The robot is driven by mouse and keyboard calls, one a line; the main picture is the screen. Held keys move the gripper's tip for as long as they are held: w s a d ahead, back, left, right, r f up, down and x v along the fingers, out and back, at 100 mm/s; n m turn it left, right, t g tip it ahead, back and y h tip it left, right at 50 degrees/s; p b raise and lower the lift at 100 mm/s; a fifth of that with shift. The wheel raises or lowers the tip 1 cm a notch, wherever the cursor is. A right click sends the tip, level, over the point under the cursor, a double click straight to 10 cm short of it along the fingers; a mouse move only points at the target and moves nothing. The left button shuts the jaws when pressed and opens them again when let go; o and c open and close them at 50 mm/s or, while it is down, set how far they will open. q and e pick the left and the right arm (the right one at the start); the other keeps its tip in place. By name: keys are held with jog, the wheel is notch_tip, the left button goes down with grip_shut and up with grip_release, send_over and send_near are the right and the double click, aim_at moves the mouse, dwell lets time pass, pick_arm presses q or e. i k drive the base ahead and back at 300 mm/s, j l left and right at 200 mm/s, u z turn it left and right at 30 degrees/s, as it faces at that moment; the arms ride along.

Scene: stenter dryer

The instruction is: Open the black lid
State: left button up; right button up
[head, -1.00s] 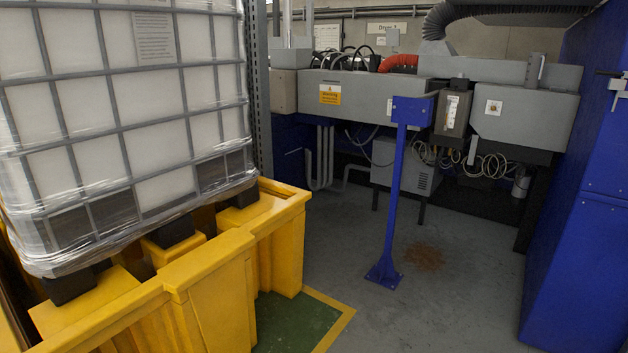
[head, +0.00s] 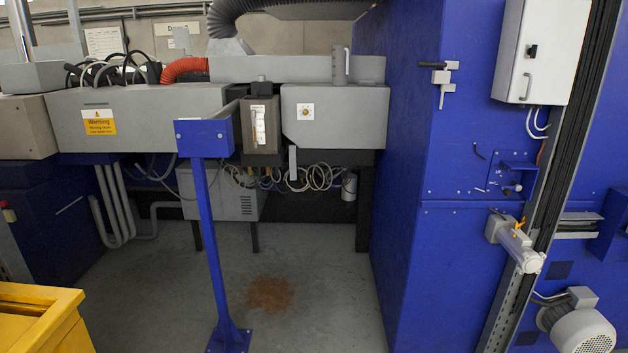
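I cannot make out a thing that is clearly a black lid. A small dark box (head: 259,126) with a pale label strip is fixed between the grey housings of the machine, behind the blue post (head: 213,240). A white cabinet (head: 535,50) with a black knob and a grey handle is mounted on the blue machine at the upper right, and its door looks shut. Neither of my grippers is in view.
Grey machine housings (head: 335,115) run along the back, with an orange hose (head: 185,69). A yellow container (head: 40,315) stands at the lower left. A blue wall (head: 405,190) and a motor (head: 580,325) are at right. Grey floor (head: 320,290) is open in the middle.

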aim_at(259, 94)
jog(key=i+l+u, duration=0.15)
jog(key=i, duration=0.35)
jog(key=i+l+u, duration=0.15)
jog(key=i, duration=0.4)
jog(key=i+l+u, duration=0.15)
jog(key=i, duration=0.35)
